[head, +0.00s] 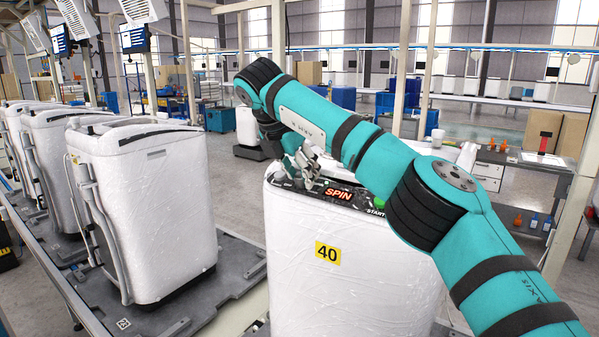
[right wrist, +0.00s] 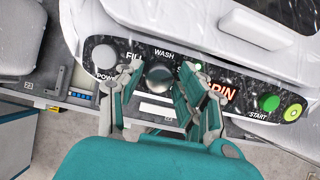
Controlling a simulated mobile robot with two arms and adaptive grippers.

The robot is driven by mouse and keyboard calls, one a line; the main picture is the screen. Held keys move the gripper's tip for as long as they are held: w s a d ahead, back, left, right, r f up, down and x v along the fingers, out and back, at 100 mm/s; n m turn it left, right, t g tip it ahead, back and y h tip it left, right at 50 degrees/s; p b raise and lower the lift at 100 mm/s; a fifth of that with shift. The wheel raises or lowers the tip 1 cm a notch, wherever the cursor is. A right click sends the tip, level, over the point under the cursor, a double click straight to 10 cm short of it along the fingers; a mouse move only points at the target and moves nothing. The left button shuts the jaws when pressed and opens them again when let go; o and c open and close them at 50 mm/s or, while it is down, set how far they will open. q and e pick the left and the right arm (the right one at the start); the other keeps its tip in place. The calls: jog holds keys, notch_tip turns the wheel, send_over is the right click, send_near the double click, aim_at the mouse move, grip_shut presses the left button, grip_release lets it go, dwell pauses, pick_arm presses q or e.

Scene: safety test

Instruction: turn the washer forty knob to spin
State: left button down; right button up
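Washer forty (head: 350,265) is a white, film-wrapped machine with a yellow "40" label (head: 328,254). Its black control panel (right wrist: 240,95) carries the words FILL, WASH and a red-lit SPIN (head: 338,194). A round grey knob (right wrist: 159,75) sits below WASH in the right wrist view. My right gripper (right wrist: 158,77) is open, with one finger on each side of the knob and small gaps visible. Which way the knob points cannot be told. In the head view my right gripper (head: 306,172) is over the panel's left end and hides the knob. My left gripper is not in view.
The panel also has a white round button (right wrist: 104,56) near POWER and a green START button (right wrist: 269,103). Other wrapped washers (head: 150,215) stand on the line at left. A workbench (head: 520,165) with bottles is at right.

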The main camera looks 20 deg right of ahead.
jog(key=v, duration=1.2)
jog(key=shift+w, duration=0.1)
